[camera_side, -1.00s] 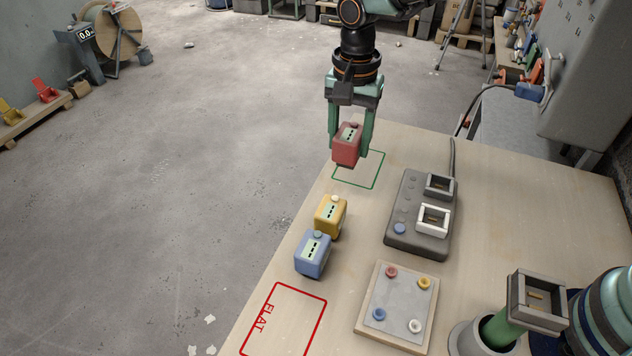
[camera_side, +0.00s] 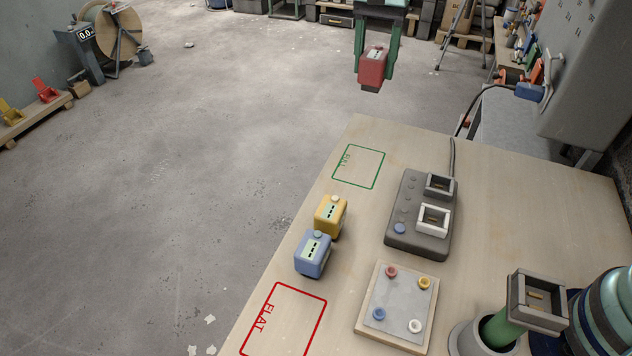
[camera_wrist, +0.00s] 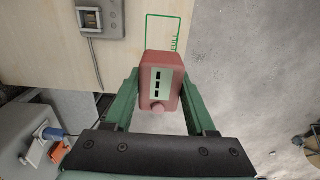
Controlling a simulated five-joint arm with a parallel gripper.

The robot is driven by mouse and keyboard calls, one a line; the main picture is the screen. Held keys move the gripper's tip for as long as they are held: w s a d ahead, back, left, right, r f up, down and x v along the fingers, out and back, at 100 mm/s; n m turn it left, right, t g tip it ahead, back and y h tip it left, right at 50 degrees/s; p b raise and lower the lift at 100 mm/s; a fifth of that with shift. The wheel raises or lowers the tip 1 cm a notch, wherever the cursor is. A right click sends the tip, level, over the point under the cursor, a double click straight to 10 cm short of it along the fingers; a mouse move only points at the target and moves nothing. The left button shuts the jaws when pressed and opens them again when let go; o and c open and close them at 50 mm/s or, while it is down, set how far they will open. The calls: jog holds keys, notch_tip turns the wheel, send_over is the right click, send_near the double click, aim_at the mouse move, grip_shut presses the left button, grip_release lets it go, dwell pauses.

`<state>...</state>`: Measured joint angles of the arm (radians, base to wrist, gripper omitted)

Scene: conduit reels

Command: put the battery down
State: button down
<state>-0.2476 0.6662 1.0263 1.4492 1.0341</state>
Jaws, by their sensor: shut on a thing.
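A red battery (camera_side: 373,68) with a pale label is held between the green fingers of my gripper (camera_side: 376,60), high up beyond the table's far edge in the side view. The wrist view shows the red battery (camera_wrist: 161,80) between both fingers of my gripper (camera_wrist: 160,95), with dark marks on its label. A yellow battery (camera_side: 330,216) and a blue battery (camera_side: 313,255) stand upright on the table near its left edge. The green outlined FULL square (camera_side: 359,166) and the red outlined FLAT square (camera_side: 285,320) are bare.
A grey charger (camera_side: 417,230) with two sockets, one white-rimmed, sits right of the FULL square; its cable (camera_side: 453,150) runs back. A board with coloured buttons (camera_side: 398,305) lies in front. A green post with a grey socket (camera_side: 515,315) stands front right.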

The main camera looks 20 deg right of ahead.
notch_tip(320, 180, down, 20)
jog(key=shift+w+d+r, duration=0.1)
jog(key=shift+d, duration=0.05)
dwell(0.4)
jog(key=shift+c, duration=1.1)
grip_release()
